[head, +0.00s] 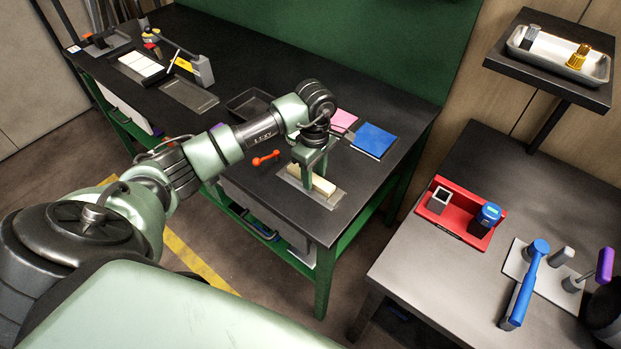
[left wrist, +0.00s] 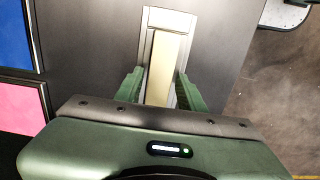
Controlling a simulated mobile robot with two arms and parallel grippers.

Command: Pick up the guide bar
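The guide bar appears to be the cream-coloured bar (head: 322,187) lying on a light grey plate (head: 336,197) near the front corner of the dark workbench. It also shows in the left wrist view (left wrist: 165,68), lengthwise between the fingers. My left gripper (head: 309,172) is over the bar, pointing down. In the left wrist view its green fingers (left wrist: 159,78) are apart, one on each side of the bar, with visible gaps. The gripper hides part of the bar, and I cannot tell how far down the fingertips reach. My right gripper is not in view.
A blue pad (head: 374,139) and a pink pad (head: 344,119) lie behind the gripper. An orange tool (head: 266,158) lies left of it. A second table (head: 420,277) at right carries a red holder (head: 436,222) and a blue-handled tool (head: 524,290). Floor separates the tables.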

